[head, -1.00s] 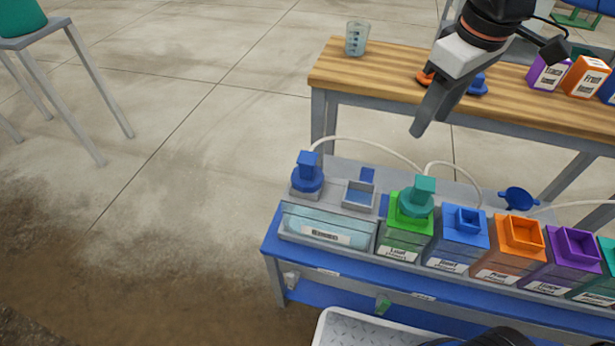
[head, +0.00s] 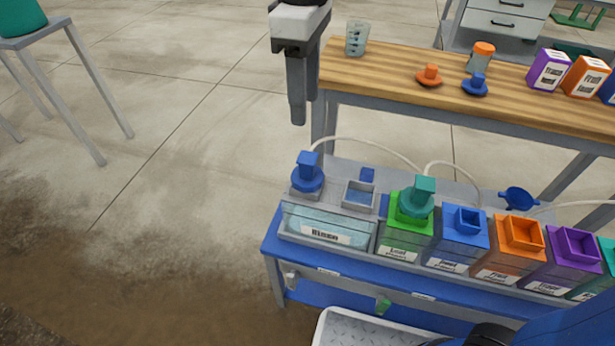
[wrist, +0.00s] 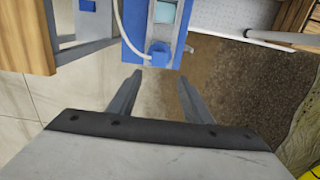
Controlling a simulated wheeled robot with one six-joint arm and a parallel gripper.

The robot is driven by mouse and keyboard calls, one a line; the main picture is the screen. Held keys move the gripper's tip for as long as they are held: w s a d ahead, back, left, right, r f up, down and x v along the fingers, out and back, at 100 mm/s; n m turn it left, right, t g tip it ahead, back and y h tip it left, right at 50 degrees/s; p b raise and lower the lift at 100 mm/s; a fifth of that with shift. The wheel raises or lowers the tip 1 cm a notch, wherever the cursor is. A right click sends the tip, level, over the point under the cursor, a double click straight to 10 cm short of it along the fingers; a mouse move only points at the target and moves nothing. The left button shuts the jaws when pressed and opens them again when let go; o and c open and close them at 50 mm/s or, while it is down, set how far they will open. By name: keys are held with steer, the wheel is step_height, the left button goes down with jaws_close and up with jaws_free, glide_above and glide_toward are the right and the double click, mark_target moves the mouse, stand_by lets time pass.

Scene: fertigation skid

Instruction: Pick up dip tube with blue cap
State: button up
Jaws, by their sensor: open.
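The dip tube with the blue cap (head: 308,173) stands upright at the left end of the skid, in a small grey holder behind the clear rinse tank. A pale hose runs from its cap to the right. The tube below the cap is hidden.
The rinse tank (head: 318,235) is in front of the cap. A green tank (head: 404,238) with a teal-capped tube and blue, orange and purple tanks stand to the right. A wooden bench (head: 400,68) with a beaker (head: 357,38) stands behind.

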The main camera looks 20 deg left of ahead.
mark_target(307, 157)
step_height(307, 157, down, 10)
steer(key=shift+w+d+f, duration=0.1)
steer(key=shift+f, duration=1.25)
steer(key=shift+d+f, duration=0.1)
steer(key=shift+f, duration=1.25)
jaws_close()
